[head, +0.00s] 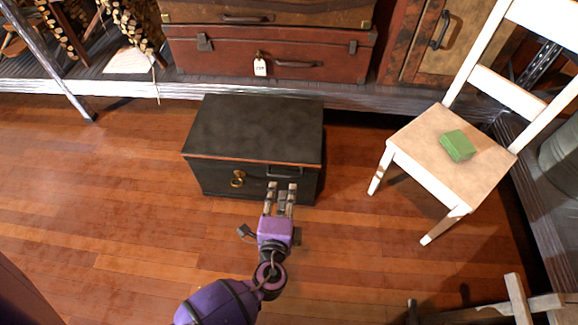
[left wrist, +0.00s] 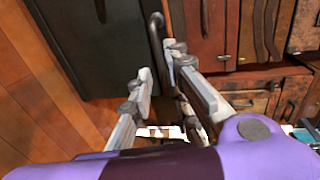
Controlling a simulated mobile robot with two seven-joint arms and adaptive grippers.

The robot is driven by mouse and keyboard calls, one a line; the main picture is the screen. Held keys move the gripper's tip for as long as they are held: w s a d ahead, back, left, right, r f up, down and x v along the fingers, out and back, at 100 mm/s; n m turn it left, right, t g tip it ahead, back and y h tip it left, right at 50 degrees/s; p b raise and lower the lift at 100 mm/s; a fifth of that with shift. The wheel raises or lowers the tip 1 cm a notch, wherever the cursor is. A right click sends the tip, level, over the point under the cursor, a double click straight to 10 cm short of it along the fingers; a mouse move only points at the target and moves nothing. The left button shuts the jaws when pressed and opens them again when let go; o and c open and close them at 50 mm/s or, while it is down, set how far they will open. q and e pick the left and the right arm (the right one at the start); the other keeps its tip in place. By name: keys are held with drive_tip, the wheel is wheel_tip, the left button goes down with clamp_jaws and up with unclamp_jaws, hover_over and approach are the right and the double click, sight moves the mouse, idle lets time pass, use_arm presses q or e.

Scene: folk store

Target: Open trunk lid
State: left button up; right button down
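The trunk (head: 252,130) is a dark box with a flat lid (head: 255,125), which is shut. It stands on the floor in the middle of the head view. A brass latch (head: 238,178) is on its front, with a dark handle (head: 284,171) to the right. My left gripper (head: 281,187) is in front of the handle side. In the left wrist view, its two fingers (left wrist: 158,66) are apart, with the handle (left wrist: 156,32) just beyond or between the tips. I cannot tell whether they touch it. My right gripper is not in view.
Behind the trunk, a low shelf (head: 300,97) holds a brown suitcase (head: 225,60) with a tag. A white chair (head: 425,150) with a green box (head: 457,145) on it stands at the right. The wooden floor (head: 90,200) left of the trunk is clear.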

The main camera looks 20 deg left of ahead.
sight(285, 176)
use_arm(q)
drive_tip(key=b+x, duration=0.2)
drive_tip(key=x, duration=0.5)
drive_tip(key=shift+w+a+b, duration=0.15)
drive_tip(key=shift+w+b, duration=0.1)
drive_tip(key=shift+b, duration=0.05)
clamp_jaws()
